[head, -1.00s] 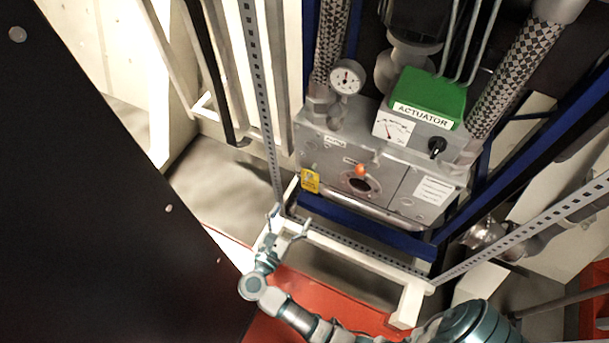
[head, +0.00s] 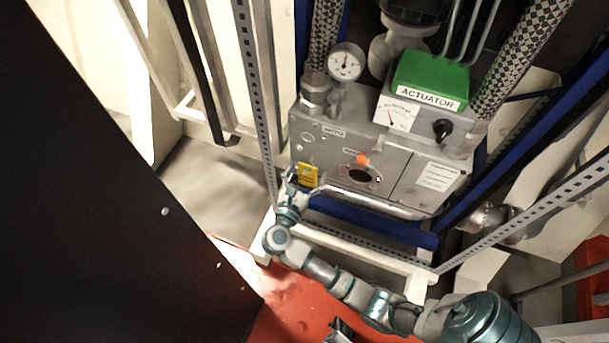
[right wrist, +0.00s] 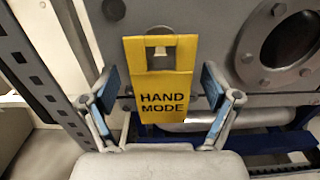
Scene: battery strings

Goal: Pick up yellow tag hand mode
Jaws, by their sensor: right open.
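The yellow tag (right wrist: 162,84) reads "HAND MODE" and hangs upright from a round knob on the grey box in the right wrist view. In the head view the yellow tag (head: 307,175) sits at the box's lower left corner. My right gripper (right wrist: 163,92) is open, with one blue-padded finger on each side of the tag and a gap to it on both sides. In the head view my right gripper (head: 301,186) is at the tag's lower left and partly overlaps it.
The grey box (head: 408,170) carries a green actuator (head: 430,80), a pressure gauge (head: 346,62) and a round opening with an orange piece. A perforated metal post (head: 258,100) stands close left of my right gripper. A dark panel (head: 90,200) fills the left.

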